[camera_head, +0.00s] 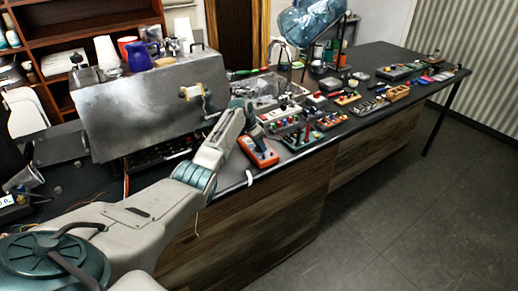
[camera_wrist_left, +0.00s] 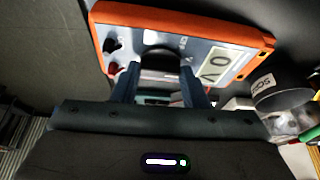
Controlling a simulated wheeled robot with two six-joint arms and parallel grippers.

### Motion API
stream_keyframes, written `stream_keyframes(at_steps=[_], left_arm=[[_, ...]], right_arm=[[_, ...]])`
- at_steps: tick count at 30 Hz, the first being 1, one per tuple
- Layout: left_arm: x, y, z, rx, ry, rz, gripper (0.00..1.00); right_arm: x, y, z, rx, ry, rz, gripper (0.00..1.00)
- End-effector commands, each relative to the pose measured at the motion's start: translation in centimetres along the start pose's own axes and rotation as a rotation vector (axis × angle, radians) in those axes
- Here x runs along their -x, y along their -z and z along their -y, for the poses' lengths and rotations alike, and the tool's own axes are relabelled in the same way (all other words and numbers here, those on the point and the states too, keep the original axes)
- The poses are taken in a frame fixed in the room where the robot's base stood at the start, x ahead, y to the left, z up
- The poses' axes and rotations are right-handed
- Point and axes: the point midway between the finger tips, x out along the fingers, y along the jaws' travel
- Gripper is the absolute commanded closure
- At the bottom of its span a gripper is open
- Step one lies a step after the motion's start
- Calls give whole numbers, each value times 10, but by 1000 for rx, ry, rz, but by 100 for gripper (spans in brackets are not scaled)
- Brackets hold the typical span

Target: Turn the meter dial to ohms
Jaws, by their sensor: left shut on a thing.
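The orange meter (camera_head: 262,155) lies on the dark counter near its front edge, with its grey face up. In the left wrist view the meter (camera_wrist_left: 205,20) fills the upper part, with its display (camera_wrist_left: 222,64) at the right and dark and red jacks at the left. The round black dial (camera_wrist_left: 160,58) is at the middle of its face. My left gripper (camera_wrist_left: 158,74) is over the face with a finger on each side of the dial, shut on it. The dial's pointer and markings are too small or hidden to read. My right gripper is not in view.
A large metal brewer housing (camera_head: 150,100) stands left of the meter, with cups and a blue jug (camera_head: 139,56) on top. Trays of small parts (camera_head: 300,138) crowd the counter to the right of the meter. The floor (camera_head: 400,220) in front is clear.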

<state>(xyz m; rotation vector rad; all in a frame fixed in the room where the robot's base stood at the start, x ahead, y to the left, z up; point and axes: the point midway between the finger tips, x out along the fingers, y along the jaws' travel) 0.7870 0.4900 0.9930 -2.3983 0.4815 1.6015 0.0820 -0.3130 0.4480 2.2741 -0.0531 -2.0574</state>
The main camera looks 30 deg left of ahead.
Motion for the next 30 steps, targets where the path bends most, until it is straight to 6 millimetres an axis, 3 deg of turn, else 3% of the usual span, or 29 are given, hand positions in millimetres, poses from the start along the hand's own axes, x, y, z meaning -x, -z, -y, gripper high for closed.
stream_keyframes(at_steps=[1, 15, 21, 30], left_arm=[[-5, -2, 2, -41, -15, -2, 83], [-5, -1, 5, -397, -163, -1, 83], [-4, 0, 5, -484, -200, 0, 83], [-1, 1, 5, -538, -223, 1, 83]], right_arm=[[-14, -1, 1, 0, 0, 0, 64], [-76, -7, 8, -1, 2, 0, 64], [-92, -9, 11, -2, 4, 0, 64], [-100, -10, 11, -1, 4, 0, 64]])
